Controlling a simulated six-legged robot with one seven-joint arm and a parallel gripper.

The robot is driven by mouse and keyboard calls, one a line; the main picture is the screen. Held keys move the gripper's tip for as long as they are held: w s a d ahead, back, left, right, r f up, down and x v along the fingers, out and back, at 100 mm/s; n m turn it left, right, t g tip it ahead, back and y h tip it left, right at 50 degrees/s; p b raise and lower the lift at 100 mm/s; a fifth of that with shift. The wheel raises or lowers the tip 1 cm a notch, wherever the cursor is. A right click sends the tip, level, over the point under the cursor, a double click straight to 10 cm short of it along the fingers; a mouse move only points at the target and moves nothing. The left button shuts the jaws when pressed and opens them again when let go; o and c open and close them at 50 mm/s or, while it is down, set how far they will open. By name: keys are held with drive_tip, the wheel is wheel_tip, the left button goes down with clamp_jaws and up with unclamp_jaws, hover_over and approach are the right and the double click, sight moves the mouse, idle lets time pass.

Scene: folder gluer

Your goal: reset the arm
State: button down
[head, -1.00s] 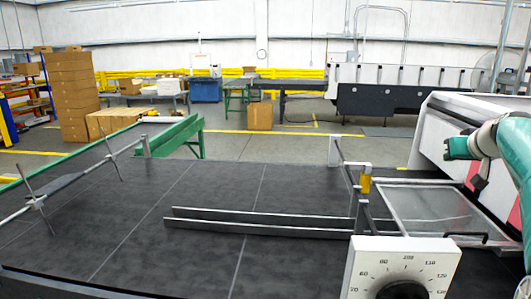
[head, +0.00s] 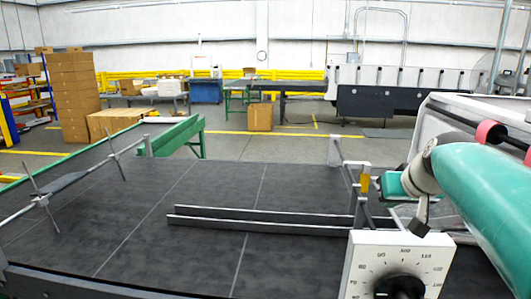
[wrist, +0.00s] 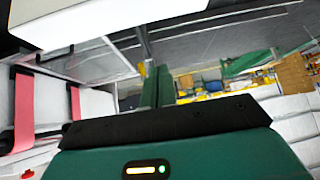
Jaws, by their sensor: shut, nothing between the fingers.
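My teal and white arm (head: 490,200) reaches in from the right edge of the head view, over the right side of the machine. Its far end is bent near the yellow and grey bracket, and the fingers cannot be made out there. In the wrist view my gripper (wrist: 157,86) shows as two narrow dark green fingers close together beyond the black bar of the teal hand. It is shut and empty.
The dial box (head: 400,265) stands close below the arm. A yellow-marked bracket (head: 364,182) and long metal rails (head: 260,222) lie to its left. Cardboard boxes (head: 74,95) stand far back left.

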drive_tip(key=s+a+f+g, duration=0.1)
drive_tip(key=s+a+f, duration=0.4)
drive_tip(key=s, duration=0.5)
drive_tip(key=s+a+f+g, duration=0.1)
drive_tip(key=s+a+f, duration=0.5)
drive_tip(key=s+f, duration=0.4)
drive_tip(key=shift+s+n+g, duration=0.3)
drive_tip(key=shift+s+g, duration=0.1)
drive_tip(key=shift+s, duration=0.15)
drive_tip(key=shift+d+r, duration=0.1)
drive_tip(key=shift+d, duration=0.05)
